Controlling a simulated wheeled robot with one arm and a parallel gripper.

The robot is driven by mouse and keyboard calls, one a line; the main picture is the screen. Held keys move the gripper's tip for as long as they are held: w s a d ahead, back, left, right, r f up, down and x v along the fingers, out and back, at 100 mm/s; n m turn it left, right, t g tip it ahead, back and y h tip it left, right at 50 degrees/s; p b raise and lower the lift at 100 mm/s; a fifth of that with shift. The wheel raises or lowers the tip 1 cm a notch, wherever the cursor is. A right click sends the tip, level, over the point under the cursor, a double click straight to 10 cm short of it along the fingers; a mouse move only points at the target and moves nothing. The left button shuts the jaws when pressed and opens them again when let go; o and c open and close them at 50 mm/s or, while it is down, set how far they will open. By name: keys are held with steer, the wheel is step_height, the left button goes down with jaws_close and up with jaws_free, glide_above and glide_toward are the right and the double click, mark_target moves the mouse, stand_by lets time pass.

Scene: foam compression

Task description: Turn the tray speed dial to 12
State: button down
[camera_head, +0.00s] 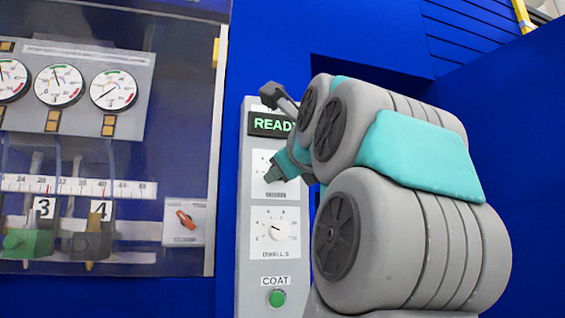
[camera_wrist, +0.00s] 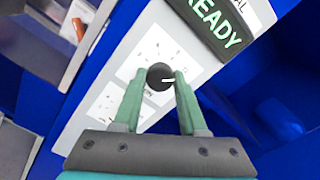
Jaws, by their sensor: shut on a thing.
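The upper dial has a dark round knob (camera_wrist: 160,77) with a white pointer line, on a white scale plate (camera_head: 261,163) of the grey control panel. My gripper (camera_wrist: 159,74) has its two green fingers shut on either side of this knob. In the wrist view the pointer points right, toward the right finger. In the head view my gripper (camera_head: 274,174) covers the knob. The scale numbers and the label below are too small or blurred to read, so I cannot tell the setting or confirm it is tray speed.
Below is a second dial (camera_head: 281,229) labelled like "DWELL S", then a green COAT button (camera_head: 276,298). A READY display (camera_head: 270,124) sits above. Left stands a glazed cabinet with gauges (camera_head: 59,86) and a red-orange switch (camera_head: 185,219).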

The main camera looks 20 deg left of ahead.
steer(key=shift+f+m, duration=0.1)
steer(key=shift+m, duration=0.3)
steer(key=shift+c, duration=2.3)
jaws_free()
steer(key=b+v, duration=0.2)
steer(key=v, duration=0.5)
steer(key=shift+s, duration=0.35)
steer(key=shift+d, duration=0.15)
